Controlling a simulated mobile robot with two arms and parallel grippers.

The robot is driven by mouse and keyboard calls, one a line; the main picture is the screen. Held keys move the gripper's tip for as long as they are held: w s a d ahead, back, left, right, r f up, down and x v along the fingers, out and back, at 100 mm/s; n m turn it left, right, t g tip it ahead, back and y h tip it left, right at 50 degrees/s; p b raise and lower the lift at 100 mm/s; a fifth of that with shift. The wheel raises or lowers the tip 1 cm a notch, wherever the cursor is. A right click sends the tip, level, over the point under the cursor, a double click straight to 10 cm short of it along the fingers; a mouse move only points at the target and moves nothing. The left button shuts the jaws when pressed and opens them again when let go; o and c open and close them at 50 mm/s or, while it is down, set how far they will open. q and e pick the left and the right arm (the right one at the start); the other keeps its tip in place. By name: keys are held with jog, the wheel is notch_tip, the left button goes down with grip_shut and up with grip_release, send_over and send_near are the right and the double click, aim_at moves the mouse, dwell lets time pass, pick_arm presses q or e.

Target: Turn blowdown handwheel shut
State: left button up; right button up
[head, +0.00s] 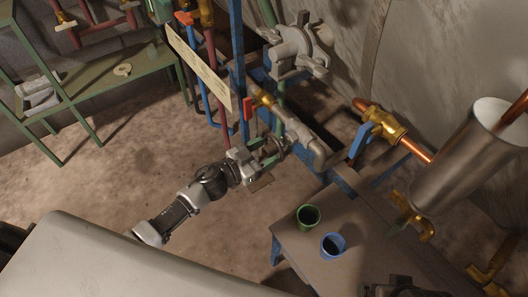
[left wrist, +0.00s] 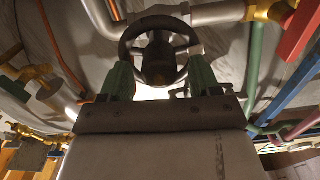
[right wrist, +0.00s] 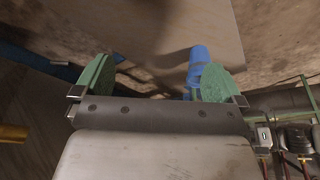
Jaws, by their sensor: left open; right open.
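The dark round handwheel (left wrist: 160,62) faces me in the left wrist view, on a grey pipe fitting. My left gripper (left wrist: 158,80) is open, with its green-padded fingers at the lower left and lower right of the wheel. I cannot tell whether they touch the rim. In the head view my left gripper (head: 262,158) reaches to the valve at the end of the grey pipe (head: 297,128), and the wheel is mostly hidden there. My right gripper (right wrist: 155,82) is open and empty in the right wrist view.
A small table (head: 290,245) carries a green cup (head: 308,216) and a blue cup (head: 333,245). The blue cup (right wrist: 198,62) also shows beyond my right gripper. A metal vessel (head: 455,165) and a blue-levered brass valve (head: 382,124) are at the right. A green shelf (head: 110,82) stands at the left.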

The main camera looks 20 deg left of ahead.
pick_arm(q)
jog(key=shift+c, duration=0.2)
jog(key=c, duration=0.9)
